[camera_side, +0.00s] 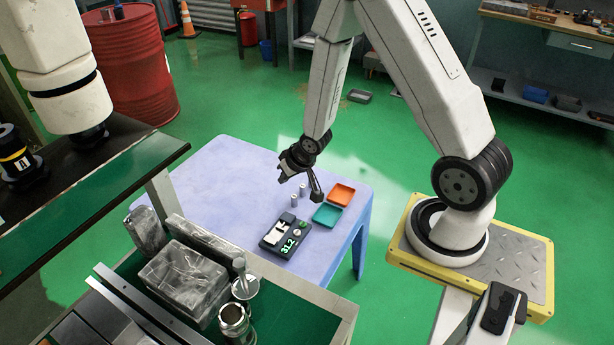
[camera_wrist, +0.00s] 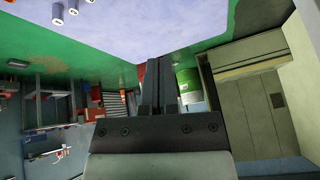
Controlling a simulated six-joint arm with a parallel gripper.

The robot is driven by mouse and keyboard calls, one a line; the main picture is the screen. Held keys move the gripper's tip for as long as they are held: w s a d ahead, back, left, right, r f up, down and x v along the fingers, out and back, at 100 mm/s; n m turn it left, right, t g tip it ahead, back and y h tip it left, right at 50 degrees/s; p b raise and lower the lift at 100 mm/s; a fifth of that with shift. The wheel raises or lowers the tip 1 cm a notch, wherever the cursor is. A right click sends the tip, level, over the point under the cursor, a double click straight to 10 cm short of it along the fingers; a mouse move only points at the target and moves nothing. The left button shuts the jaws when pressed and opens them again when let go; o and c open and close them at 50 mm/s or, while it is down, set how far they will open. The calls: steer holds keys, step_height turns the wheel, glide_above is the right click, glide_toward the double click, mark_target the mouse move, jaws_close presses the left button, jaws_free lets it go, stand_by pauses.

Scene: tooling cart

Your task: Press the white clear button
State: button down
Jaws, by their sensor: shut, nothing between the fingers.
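A black device (camera_side: 272,246) with a green lit "31.2" display (camera_side: 288,246) lies on the lavender table. A small round whitish button (camera_side: 298,232) shows near its right side, with a green spot beyond it; labels are too small to read. A white shape (camera_side: 277,232) covers part of its top. My gripper (camera_side: 282,179) is above the table, beyond the device and apart from it, tilted toward the left. In the wrist view its fingers (camera_wrist: 158,85) are together with nothing between them. The device does not show in the wrist view.
Small grey cylinders (camera_side: 294,201) stand between my gripper and the device; some also show in the wrist view (camera_wrist: 57,11). An orange tray (camera_side: 341,194) and a teal tray (camera_side: 326,215) lie to the right. A cart with metal parts (camera_side: 185,280) is in front. The table's left side is clear.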

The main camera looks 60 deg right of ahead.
mark_target(299, 234)
steer(key=d+f+m+t, duration=0.1)
steer(key=f+m, duration=0.1)
steer(key=f, duration=0.4)
steer(key=s+d+f+m+t+y, duration=0.1)
steer(key=d+f+t, duration=0.1)
steer(key=f, duration=0.5)
steer(key=shift+s+d+f+m+y, duration=0.15)
steer(key=shift+s+d+m+y, duration=0.15)
steer(key=shift+m, duration=0.1)
steer(key=shift+f, duration=0.15)
steer(key=shift+f, duration=4.25)
steer(key=shift+f, duration=0.1)
steer(key=shift+f, duration=0.3)
